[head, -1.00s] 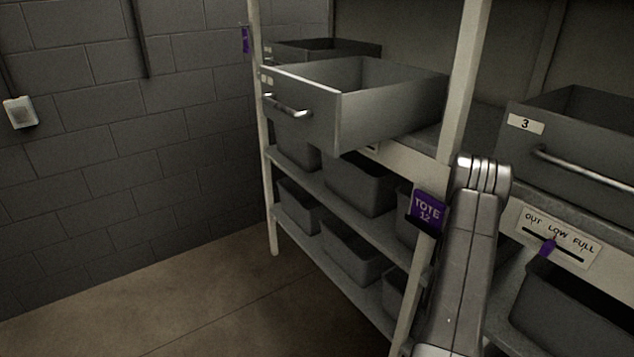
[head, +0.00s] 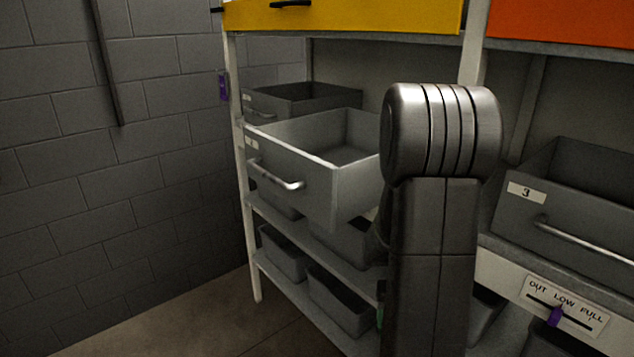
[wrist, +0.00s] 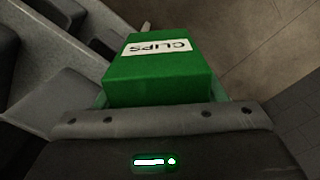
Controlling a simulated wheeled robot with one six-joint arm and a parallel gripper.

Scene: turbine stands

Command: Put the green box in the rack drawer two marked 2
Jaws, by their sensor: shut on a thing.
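The green box (wrist: 155,72) has a white label reading CLIPS and is held in my gripper (wrist: 160,98) in the wrist view. My gripper is shut on it, with a finger at each side. In the head view my arm hides the gripper; only a small green sliver shows low at its left edge. A grey drawer (head: 318,185) is pulled out of the rack to the left of my arm. It looks empty where I see inside. Its small label is too indistinct to read, so I cannot confirm the number 2.
A drawer marked 3 (head: 560,215) stands at the right, above an OUT LOW FULL sign (head: 565,305). Another grey drawer (head: 300,98) is behind the pulled-out one. Grey bins (head: 340,300) fill the lower shelves. A yellow front (head: 350,14) is overhead. Floor is open at lower left.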

